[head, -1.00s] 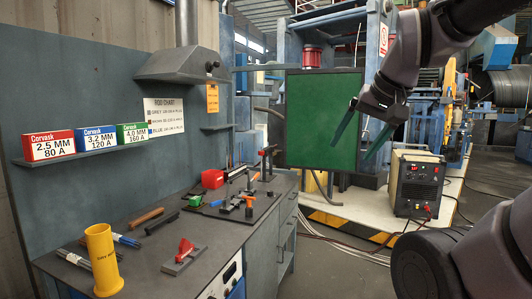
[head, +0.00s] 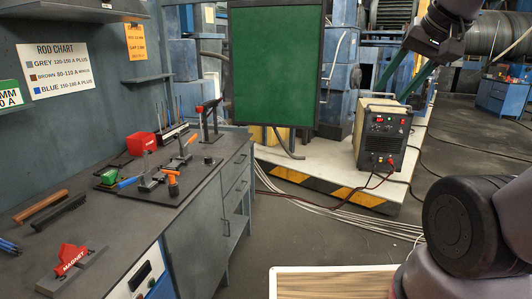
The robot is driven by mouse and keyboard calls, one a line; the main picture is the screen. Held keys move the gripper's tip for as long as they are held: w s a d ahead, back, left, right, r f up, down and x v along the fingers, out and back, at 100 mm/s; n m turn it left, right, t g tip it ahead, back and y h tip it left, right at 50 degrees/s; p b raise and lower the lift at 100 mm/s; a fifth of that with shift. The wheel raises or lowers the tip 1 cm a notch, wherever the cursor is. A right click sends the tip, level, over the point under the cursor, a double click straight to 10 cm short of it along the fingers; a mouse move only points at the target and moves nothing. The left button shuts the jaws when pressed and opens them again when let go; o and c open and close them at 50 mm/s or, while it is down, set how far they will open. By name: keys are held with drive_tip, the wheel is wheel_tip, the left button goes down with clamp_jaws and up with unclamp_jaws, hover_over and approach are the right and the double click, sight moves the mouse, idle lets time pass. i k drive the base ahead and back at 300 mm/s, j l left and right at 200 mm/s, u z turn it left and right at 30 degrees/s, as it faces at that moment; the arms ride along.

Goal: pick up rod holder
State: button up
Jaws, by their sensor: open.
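My gripper (head: 396,80) is at the upper right, in the air, with its two dark green fingers apart and nothing between them. It is well away from the workbench (head: 195,215) on the left. I cannot tell for sure which thing is the rod holder. A small rack with upright thin rods (head: 176,128) stands at the back of the bench behind a red box (head: 140,143). A dark board (head: 188,187) in front carries several small tools and clamps, with orange (head: 168,172), blue (head: 127,182) and green (head: 108,177) parts.
A red magnet block (head: 72,258) sits at the bench front, with brown (head: 42,205) and black (head: 58,213) bars behind it. A green screen (head: 275,65) and a welding machine (head: 381,135) stand beyond. Cables (head: 330,215) lie on the floor. A wood-topped surface (head: 335,284) is at the bottom.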

sight(209, 104)
drive_tip(key=i+l+z, duration=0.2)
drive_tip(key=i, duration=0.75)
drive_tip(key=i+l+z, duration=0.15)
drive_tip(key=i, duration=0.8)
drive_tip(key=i+u, duration=0.4)
drive_tip(key=i+l+u, duration=0.25)
drive_tip(key=i+u, duration=0.75)
drive_tip(key=u, duration=0.3)
drive_tip(key=i+l+u, duration=0.15)
drive_tip(key=i+u, duration=0.25)
drive_tip(key=i+l+u, duration=0.15)
drive_tip(key=u, duration=0.25)
